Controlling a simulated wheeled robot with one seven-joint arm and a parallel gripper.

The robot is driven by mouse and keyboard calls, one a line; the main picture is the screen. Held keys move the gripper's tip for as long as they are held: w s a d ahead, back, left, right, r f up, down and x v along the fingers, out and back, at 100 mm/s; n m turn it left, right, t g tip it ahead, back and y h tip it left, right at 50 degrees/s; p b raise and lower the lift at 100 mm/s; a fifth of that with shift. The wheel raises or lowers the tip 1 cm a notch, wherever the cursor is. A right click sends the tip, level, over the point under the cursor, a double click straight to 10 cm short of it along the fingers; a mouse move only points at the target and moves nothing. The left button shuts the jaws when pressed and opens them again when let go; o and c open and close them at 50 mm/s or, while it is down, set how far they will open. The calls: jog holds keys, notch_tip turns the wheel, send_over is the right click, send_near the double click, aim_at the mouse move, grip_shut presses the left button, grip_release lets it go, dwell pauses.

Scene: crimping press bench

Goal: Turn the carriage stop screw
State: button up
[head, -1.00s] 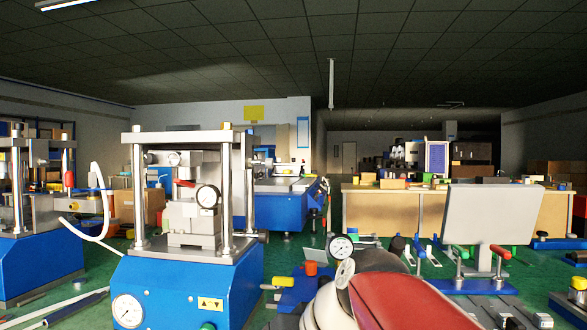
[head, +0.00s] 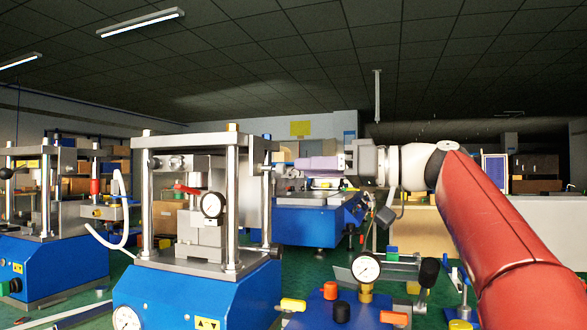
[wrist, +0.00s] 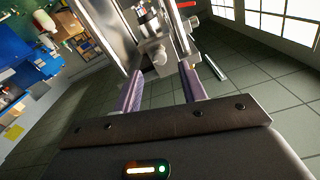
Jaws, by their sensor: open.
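My gripper (head: 290,170) reaches in from the right, level with the upper part of the blue-based press (head: 190,292), its fingers pointing left at the right-hand post. In the wrist view my gripper (wrist: 160,70) is open and empty, its two purplish fingers apart. A small grey metal knob (wrist: 159,57) shows just beyond and between the fingertips. It may be the carriage stop screw, but I cannot tell for sure, nor whether the fingers touch it. Inside the press frame are a grey carriage block (head: 200,232), a round dial gauge (head: 212,205) and a red lever (head: 186,189).
A similar blue press (head: 45,265) stands at the left. A bench with a dial gauge (head: 366,268) and red and black knobs lies below my arm. Behind is a blue machine table (head: 312,225). The press's steel posts stand close to my fingers.

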aim_at(285, 168)
jog(key=shift+x, duration=2.4)
jog(key=shift+c, duration=0.2)
grip_shut()
jog(key=shift+m+p, duration=0.3)
jog(key=shift+p, duration=0.05)
